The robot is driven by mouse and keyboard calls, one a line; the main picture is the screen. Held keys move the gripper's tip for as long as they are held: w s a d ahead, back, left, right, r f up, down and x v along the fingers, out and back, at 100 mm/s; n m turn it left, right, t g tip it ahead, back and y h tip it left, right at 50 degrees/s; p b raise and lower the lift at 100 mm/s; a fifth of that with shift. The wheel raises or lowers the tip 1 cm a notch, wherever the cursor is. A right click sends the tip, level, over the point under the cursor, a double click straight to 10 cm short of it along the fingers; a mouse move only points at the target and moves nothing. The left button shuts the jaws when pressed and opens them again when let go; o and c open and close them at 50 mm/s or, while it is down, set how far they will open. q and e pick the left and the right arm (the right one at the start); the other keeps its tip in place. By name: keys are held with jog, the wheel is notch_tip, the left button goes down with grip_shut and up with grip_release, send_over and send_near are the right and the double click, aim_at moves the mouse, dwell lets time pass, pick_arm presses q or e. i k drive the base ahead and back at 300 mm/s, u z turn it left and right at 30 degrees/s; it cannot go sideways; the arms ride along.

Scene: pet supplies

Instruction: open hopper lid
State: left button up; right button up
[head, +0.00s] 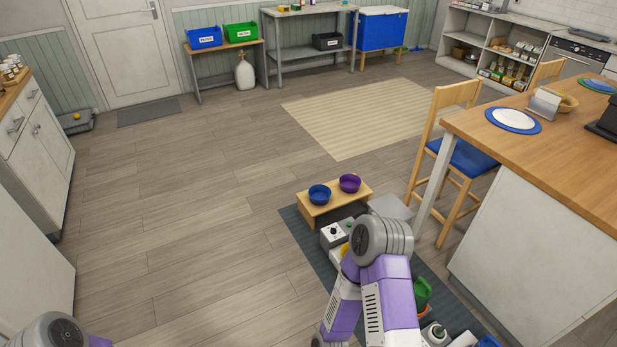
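A light grey box with a dark dial (334,233) stands on the dark mat, just in front of the wooden bowl stand. It may be the feeder with the hopper. My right arm covers much of it, and I cannot make out a hopper lid or whether one is open.
The wooden stand (320,208) holds a blue bowl (319,194) and a purple bowl (349,183). A green item (422,292) and a white bottle (436,334) are right of my arm. A chair (462,160) and counter (560,160) stand right. The left floor is clear.

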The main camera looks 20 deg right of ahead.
aim_at(388, 206)
jog(key=u, duration=0.2)
jog(key=i, duration=2)
jog(key=z, duration=1)
jog(key=i, duration=1.35)
jog(key=z, duration=1.45)
jog(key=i, duration=0.25)
jog(key=z, duration=0.1)
